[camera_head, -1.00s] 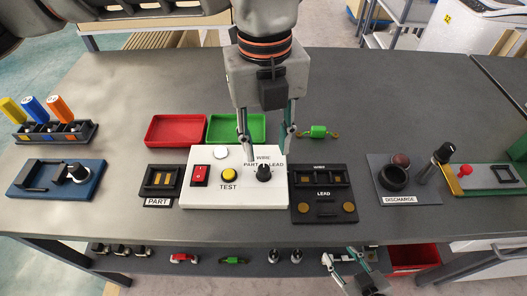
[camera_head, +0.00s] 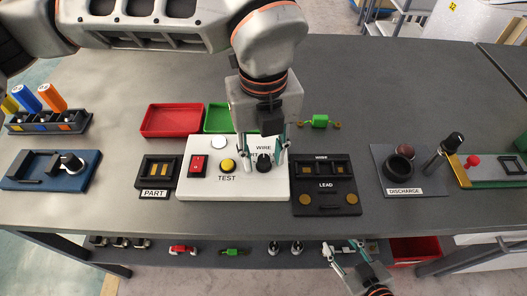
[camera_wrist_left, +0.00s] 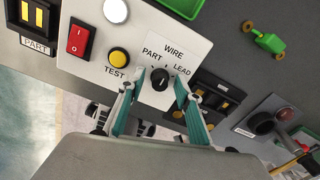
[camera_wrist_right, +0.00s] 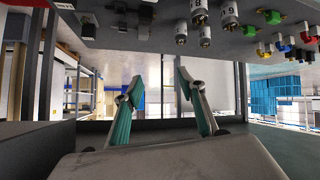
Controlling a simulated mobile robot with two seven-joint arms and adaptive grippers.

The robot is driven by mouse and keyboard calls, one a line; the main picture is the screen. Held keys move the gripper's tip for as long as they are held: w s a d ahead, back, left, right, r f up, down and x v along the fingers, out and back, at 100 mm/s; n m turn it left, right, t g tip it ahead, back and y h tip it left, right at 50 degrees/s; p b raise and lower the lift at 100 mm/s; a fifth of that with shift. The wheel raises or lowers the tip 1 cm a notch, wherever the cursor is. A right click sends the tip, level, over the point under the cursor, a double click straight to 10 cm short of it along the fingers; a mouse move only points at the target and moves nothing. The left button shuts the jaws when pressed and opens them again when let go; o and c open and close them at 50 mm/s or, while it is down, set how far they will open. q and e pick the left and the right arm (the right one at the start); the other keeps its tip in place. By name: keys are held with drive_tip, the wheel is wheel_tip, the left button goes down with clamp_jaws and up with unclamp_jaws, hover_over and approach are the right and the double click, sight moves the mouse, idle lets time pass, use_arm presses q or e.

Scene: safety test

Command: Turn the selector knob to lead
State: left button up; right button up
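The black selector knob (camera_head: 264,162) is on the right part of the white test box (camera_head: 215,194), below the WIRE label. In the left wrist view the knob (camera_wrist_left: 160,78) has PART at its upper left, WIRE above and LEAD at its upper right. I cannot tell surely which label its pointer faces. My left gripper (camera_head: 266,160) is open, with one finger on each side of the knob; contact is unclear. It also shows in the left wrist view (camera_wrist_left: 160,80). My right gripper (camera_head: 348,248) is open and empty, low in front of the table.
A red rocker switch (camera_head: 197,164) and yellow TEST button (camera_head: 228,165) are left of the knob. The black WIRE/LEAD fixture (camera_head: 325,185) stands close on the right, the PART fixture (camera_head: 157,173) on the left. Red (camera_head: 171,120) and green (camera_head: 217,117) trays lie behind.

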use_arm(q)
clamp_jaws()
use_arm(e)
drive_tip(key=shift+s+f, duration=0.15)
drive_tip(key=shift+s, duration=0.1)
drive_tip(key=shift+w, duration=0.1)
use_arm(q)
drive_tip(key=shift+r+m+p, duration=0.15)
drive_tip(key=shift+m+p, duration=0.25)
drive_tip(key=shift+m, duration=0.1)
drive_tip(key=m+p, duration=0.1)
drive_tip(key=m, duration=0.2)
drive_tip(key=shift+r+p, duration=0.1)
drive_tip(key=shift+p, duration=0.25)
drive_tip(key=shift+m, duration=0.5)
drive_tip(key=shift+d+m+p, duration=0.1)
drive_tip(key=shift+m+p, duration=0.45)
drive_tip(key=shift+m, duration=0.45)
drive_tip(key=m+p, duration=0.1)
drive_tip(key=m, duration=0.2)
drive_tip(key=shift+m, duration=0.3)
drive_tip(key=shift+f+m, duration=0.2)
drive_tip(key=shift+m, duration=0.4)
use_arm(e)
wheel_tip(320, 180, up, 2)
drive_tip(key=shift+r, duration=0.15)
drive_tip(key=shift+s, duration=0.4)
